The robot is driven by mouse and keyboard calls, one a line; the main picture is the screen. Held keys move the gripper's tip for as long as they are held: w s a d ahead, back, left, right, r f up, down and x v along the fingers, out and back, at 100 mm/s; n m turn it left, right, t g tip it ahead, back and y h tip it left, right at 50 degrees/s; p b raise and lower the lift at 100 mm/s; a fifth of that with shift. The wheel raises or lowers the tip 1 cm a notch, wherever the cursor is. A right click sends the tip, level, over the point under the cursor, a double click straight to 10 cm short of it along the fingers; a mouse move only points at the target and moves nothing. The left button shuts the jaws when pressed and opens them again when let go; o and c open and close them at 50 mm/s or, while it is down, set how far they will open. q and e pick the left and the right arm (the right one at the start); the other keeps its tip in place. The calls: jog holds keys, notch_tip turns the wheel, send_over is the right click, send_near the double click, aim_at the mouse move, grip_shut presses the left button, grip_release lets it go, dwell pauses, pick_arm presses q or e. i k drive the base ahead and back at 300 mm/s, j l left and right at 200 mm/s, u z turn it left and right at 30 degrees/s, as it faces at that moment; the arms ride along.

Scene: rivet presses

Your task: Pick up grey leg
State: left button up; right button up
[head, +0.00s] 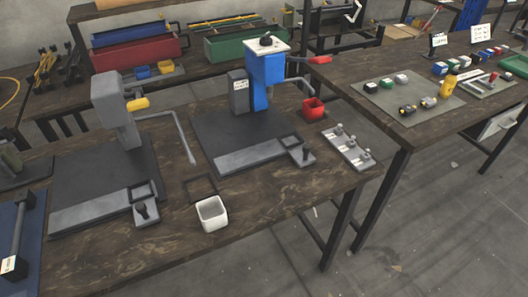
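Neither of my grippers shows in the head view. I cannot tell for certain which thing is the grey leg. A thin grey bent bar (181,134) runs out to the right from the grey press (112,105) and bends down towards the table. The grey press has a yellow handle (137,104) and stands on a dark base plate at the left of the near table. A blue press (266,80) stands on a similar plate to its right, with a red-tipped lever (319,60).
An open white container (212,213) stands near the front edge of the near table (270,212). A red container (313,109) and a grey plate with small upright pegs (349,148) are at its right. A second table (400,133) holds a mat with small coloured parts.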

aim_at(14, 268)
jog(key=u, duration=2.05)
jog(key=k+l, duration=0.05)
jog(key=l, duration=0.05)
